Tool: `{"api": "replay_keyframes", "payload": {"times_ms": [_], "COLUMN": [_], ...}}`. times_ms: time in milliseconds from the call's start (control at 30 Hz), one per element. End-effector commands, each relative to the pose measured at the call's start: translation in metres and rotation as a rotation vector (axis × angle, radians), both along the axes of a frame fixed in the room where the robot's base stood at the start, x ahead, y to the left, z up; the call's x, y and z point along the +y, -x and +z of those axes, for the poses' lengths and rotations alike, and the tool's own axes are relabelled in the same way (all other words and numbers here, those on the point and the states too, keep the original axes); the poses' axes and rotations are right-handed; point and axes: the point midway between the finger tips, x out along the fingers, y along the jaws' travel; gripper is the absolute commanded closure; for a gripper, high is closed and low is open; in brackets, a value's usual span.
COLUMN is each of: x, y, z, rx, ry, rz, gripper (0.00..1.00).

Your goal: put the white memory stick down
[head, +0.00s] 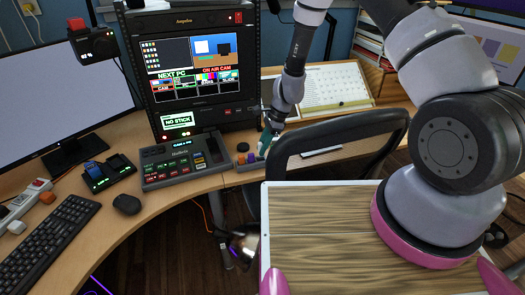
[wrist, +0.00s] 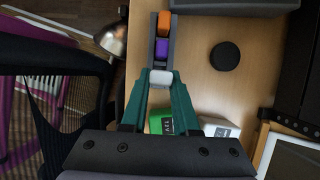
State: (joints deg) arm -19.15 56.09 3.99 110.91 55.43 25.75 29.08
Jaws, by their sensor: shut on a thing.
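The white memory stick (wrist: 161,77) is between the teal fingertips of my gripper (wrist: 161,74) in the wrist view; the gripper is shut on it. The stick lines up with the near end of a narrow dark holder (wrist: 154,38), which has an orange stick (wrist: 164,22) and a purple stick (wrist: 162,48) in it. I cannot tell whether the white stick touches the holder. In the head view my gripper (head: 266,143) is low over the desk beside the holder (head: 246,166), and the white stick is too small to make out.
A black puck (wrist: 225,56) sits right of the holder. A green block (wrist: 160,122) and a white block (wrist: 218,127) lie nearer the gripper's base. A button panel (head: 181,160) and the rack screen reading NO STICK (head: 177,121) stand left. A chair back (head: 340,145) is close right.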

Motion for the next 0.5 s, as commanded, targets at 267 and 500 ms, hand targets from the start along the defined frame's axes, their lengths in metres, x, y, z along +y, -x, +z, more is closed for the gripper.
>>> {"api": "replay_keyframes", "payload": {"times_ms": [267, 500], "x": [0.0, 0.0], "y": [0.0, 0.0], "z": [-0.018, -0.023], "rx": [-0.001, 0.0], "ry": [0.0, 0.0], "rz": [0.001, 0.001], "gripper": [1.0, 1.0]}}
